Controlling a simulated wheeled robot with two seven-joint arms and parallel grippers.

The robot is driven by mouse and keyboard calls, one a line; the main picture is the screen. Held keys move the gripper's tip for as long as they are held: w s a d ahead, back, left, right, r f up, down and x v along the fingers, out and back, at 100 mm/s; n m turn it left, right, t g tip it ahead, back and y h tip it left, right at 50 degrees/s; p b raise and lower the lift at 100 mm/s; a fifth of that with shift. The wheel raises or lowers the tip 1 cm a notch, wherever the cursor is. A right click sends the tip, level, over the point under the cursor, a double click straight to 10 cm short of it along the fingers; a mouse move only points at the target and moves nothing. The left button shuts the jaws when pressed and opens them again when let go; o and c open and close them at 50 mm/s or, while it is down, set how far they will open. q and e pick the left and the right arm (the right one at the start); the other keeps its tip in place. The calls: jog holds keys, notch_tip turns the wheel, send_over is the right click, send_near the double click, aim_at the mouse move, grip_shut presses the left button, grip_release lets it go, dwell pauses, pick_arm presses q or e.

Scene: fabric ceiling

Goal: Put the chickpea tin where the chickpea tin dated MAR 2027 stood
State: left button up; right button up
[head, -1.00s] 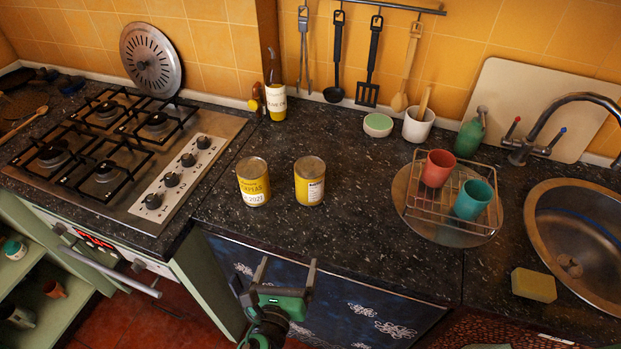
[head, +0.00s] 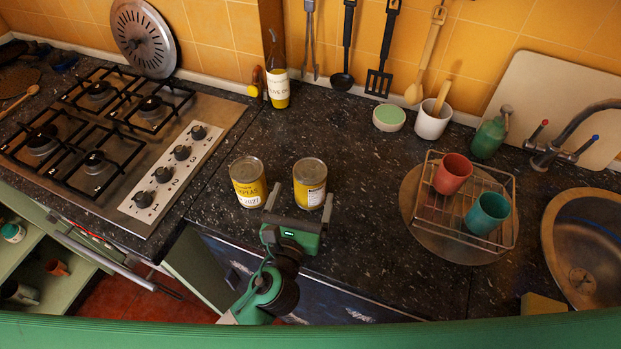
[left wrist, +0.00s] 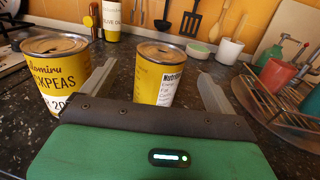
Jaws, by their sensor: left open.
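Two yellow tins with metal lids stand upright side by side on the dark counter. The left tin (head: 248,181) shows part of a chickpea label and a date ending in what looks like 2027; it also shows in the left wrist view (left wrist: 52,80). The right tin (head: 310,182) has its nutrition panel turned toward me (left wrist: 157,75), so its name and date are hidden. My left gripper (head: 299,202) is open and empty at the counter's front edge. In the left wrist view its fingers (left wrist: 157,88) point at the right tin, one to each side. My right gripper is not in view.
An olive oil bottle (head: 278,88) stands behind the tins. The gas hob (head: 205,120) is to the left. A wire rack (head: 468,238) with a red cup (head: 453,173) and a teal cup (head: 487,213) is to the right. The counter between tins and rack is clear.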

aim_at(305, 187)
pick_arm(q)
jog(key=x, duration=0.3)
jog(key=shift+w+d, duration=0.1)
jog(key=shift+w, duration=0.25)
jog(key=shift+w+p, duration=0.15)
jog(key=shift+p, duration=0.15)
jog(key=shift+w+d+r, duration=0.1)
jog(key=shift+w, duration=0.25)
jog(key=p+x, duration=0.1)
jog(key=x, duration=0.2)
jog(key=shift+w+d, duration=0.2)
jog(key=shift+w, duration=0.4)
jog(key=shift+s, duration=0.1)
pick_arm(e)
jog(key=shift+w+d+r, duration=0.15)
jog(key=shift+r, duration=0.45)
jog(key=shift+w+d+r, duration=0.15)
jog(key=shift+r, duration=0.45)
pick_arm(q)
jog(key=shift+c, duration=0.4)
